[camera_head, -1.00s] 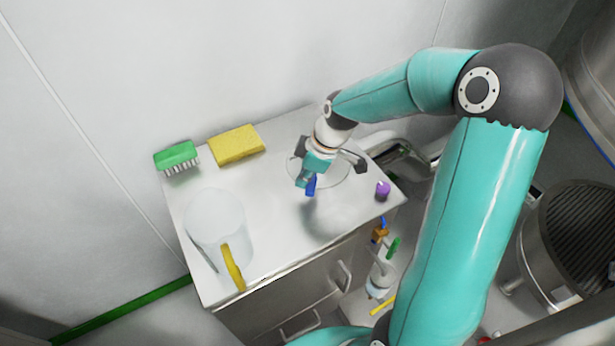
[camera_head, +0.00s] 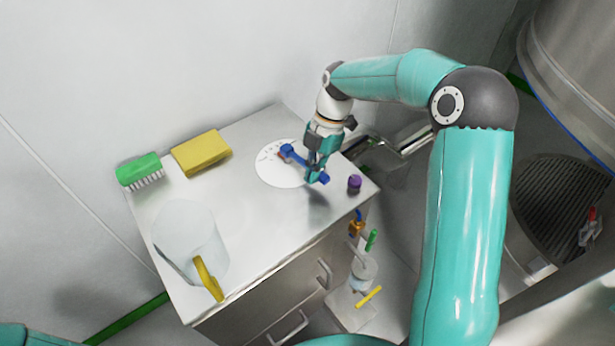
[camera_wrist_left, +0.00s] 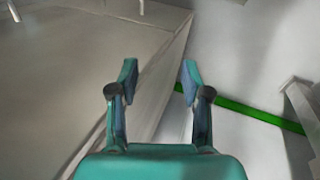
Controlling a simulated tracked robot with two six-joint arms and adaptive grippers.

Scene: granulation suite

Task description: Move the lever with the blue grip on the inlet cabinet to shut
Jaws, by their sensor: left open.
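The lever with the blue grip (camera_head: 323,178) is on a round white plate (camera_head: 270,169) on top of the steel cabinet (camera_head: 262,225). The lever points from its blue hub toward the right front, and a small red mark shows beside the hub. My right gripper (camera_head: 316,176) is down at the lever, with its fingers around or just beside the bar near the blue grip. The fingers overlap the bar, so I cannot tell whether they are shut on it. My left gripper (camera_wrist_left: 157,75) is open and empty in the left wrist view, beside a cabinet edge.
A green brush (camera_head: 139,168), a yellow sponge (camera_head: 202,152) and a clear jug (camera_head: 190,238) with a yellow handle stand on the cabinet's left side. A purple knob (camera_head: 354,184) is close to the right gripper. Small coloured fittings and a pipe are at the cabinet's right side.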

